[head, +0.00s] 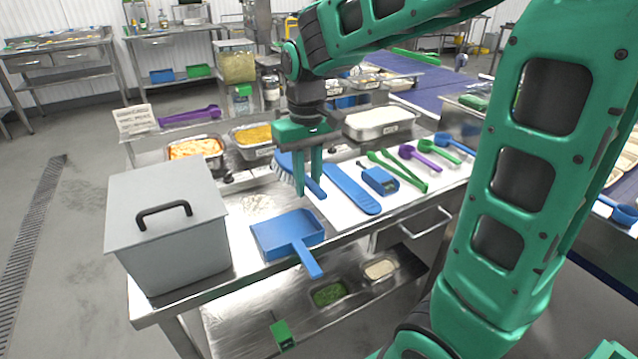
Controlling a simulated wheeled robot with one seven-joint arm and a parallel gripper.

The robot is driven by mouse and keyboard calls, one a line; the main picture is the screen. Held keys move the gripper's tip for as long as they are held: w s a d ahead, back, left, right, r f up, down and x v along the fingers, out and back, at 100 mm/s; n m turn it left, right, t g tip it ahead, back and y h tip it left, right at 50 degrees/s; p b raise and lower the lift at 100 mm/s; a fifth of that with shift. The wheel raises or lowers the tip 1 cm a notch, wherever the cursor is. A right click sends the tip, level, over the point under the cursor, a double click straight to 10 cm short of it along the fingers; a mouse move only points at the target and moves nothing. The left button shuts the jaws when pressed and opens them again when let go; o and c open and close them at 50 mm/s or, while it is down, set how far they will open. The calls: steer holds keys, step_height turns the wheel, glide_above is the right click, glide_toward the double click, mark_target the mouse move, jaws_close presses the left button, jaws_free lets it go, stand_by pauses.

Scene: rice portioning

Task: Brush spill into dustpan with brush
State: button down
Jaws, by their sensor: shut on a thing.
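A blue brush (284,163) with pale bristles is at the middle of the steel table. My green gripper (308,186) points down and is shut on the brush; its fingers hide part of the handle. I cannot tell whether the brush touches the table. The spill (257,204), a pale scatter of grains, lies on the steel to the left of the brush. A blue dustpan (275,233) lies just in front of the spill, its handle pointing toward the front edge.
A grey lidded box (168,240) stands left of the dustpan. A blue spatula-like tool (352,188), a blue scanner-like device (379,180), green tongs (400,170) and scoops lie on a white mat to the right. Food trays (380,122) line the back.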

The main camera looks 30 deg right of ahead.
step_height(320, 180, up, 7)
steer(key=a, duration=0.1)
steer(key=shift+s+a, duration=0.25)
stand_by(0.4)
